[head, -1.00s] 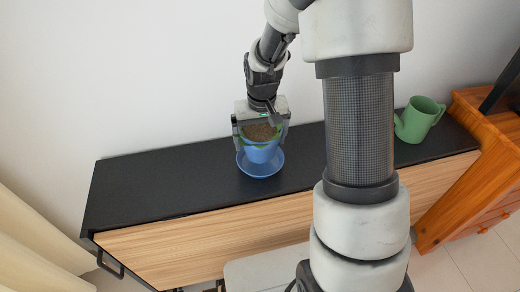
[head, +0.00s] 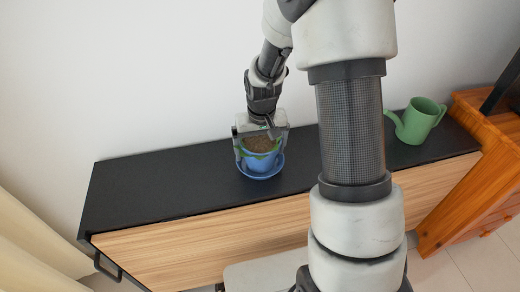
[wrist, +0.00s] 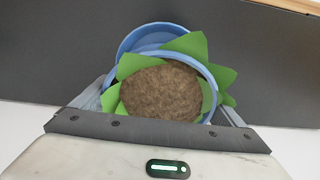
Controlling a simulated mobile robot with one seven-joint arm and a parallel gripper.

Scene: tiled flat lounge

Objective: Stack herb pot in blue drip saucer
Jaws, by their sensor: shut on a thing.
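The herb pot (head: 259,159) is blue, with brown soil and green leaves round its rim. My gripper (head: 260,147) is shut on it, one finger on each side. The blue drip saucer (head: 276,172) lies on the dark cabinet top, directly under the pot in the head view. The pot looks upright and low in the saucer; I cannot tell whether its base rests on it. In the wrist view the pot (wrist: 160,92) shows from above between the fingers, and the saucer's rim (wrist: 140,36) shows beyond it, partly hidden by the pot and leaves.
The black cabinet top (head: 140,190) is clear to the left. A green watering can (head: 418,121) stands at its right end, beside an orange wooden unit (head: 470,180). A white wall (head: 130,70) rises behind. My arm hides part of the cabinet top's right half.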

